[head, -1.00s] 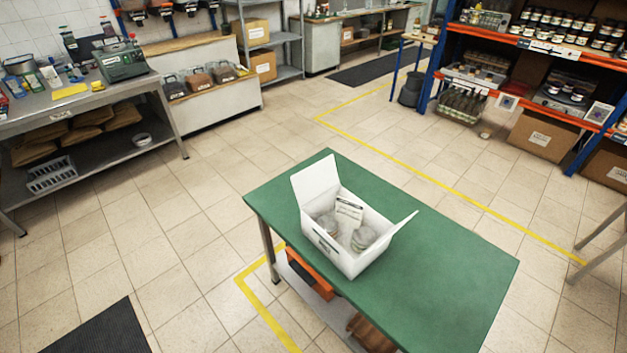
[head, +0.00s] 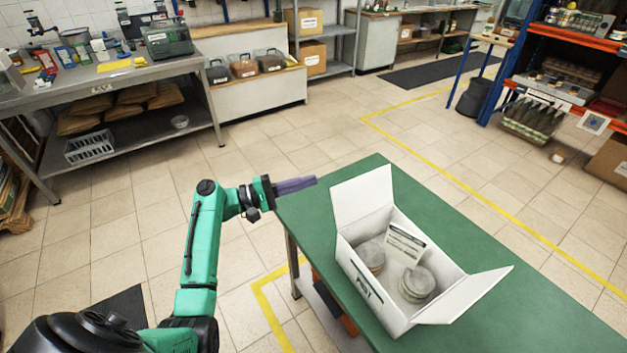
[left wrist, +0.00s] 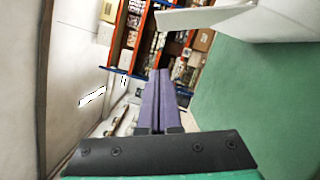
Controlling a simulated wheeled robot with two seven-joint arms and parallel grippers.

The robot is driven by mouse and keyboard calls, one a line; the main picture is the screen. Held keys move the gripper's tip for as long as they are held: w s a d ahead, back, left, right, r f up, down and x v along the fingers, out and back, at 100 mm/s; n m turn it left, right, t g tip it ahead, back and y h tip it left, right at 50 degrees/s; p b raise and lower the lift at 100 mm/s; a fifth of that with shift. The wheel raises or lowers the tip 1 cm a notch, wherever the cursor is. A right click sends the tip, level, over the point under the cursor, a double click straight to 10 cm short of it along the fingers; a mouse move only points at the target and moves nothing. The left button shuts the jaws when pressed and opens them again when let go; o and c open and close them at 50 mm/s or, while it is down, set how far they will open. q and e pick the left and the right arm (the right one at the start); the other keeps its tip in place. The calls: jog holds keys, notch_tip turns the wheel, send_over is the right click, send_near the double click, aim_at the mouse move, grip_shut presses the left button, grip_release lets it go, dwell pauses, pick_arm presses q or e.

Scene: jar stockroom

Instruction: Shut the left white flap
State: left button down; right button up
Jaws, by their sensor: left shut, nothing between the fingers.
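The left white flap (head: 362,198) stands up, open, at the left end of the white box (head: 369,290) on the green table. The right flap (head: 466,295) is also open and leans outward. Inside the box are two jars with grey lids (head: 418,283) and a printed card (head: 404,244). My left gripper (head: 315,181) is shut and empty, just left of the left flap and apart from it, near the table's back left corner. In the left wrist view its purple fingers (left wrist: 160,102) are together, with a white flap (left wrist: 200,16) above right. My right gripper is not in view.
The green table (head: 520,245) is bare behind and right of the box. A steel bench (head: 105,80) with goods stands at the back left. Orange and blue shelving (head: 580,45) stands at the back right. Open tiled floor lies between.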

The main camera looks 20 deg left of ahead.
aim_at(365, 197)
pick_arm(q)
jog(key=w+d+r+p, duration=0.1)
jog(key=d+p, duration=0.3)
jog(key=d, duration=0.4)
jog(key=shift+w+d+r, duration=0.2)
jog(key=shift+w+r, duration=0.2)
jog(key=shift+w, duration=0.35)
